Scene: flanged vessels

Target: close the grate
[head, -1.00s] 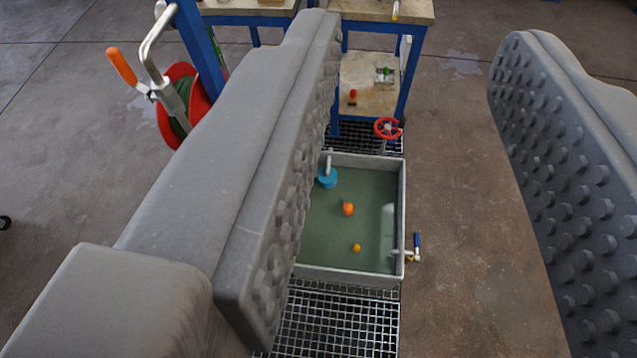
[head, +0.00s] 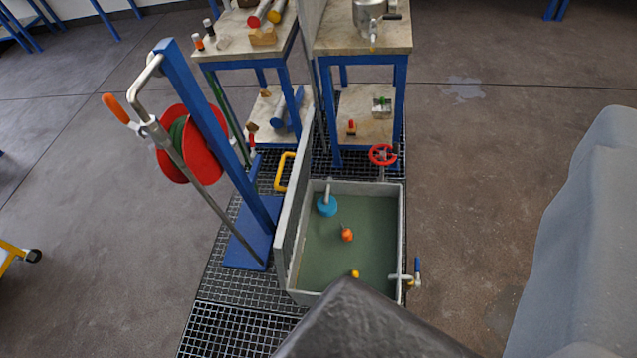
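A shallow grey basin (head: 403,235) with a green inside stands on the floor grating in the centre. A flat grey panel (head: 292,215), seen nearly edge-on, stands upright along its left side; it looks like the grate, raised open. A yellow handle (head: 285,172) shows at the panel's left. My gripper (head: 480,200) shows as two grey fingers apart, one dark at the bottom centre and one at the right edge. The bottom finger covers the basin's near edge. No contact with the panel shows.
A blue stand with a red hose reel (head: 190,145) and a slanted metal bar with an orange grip are close left of the panel. A red handwheel (head: 383,155) is behind the basin; a blue-handled valve (head: 417,268) is at its right. Workbenches (head: 360,50) stand behind.

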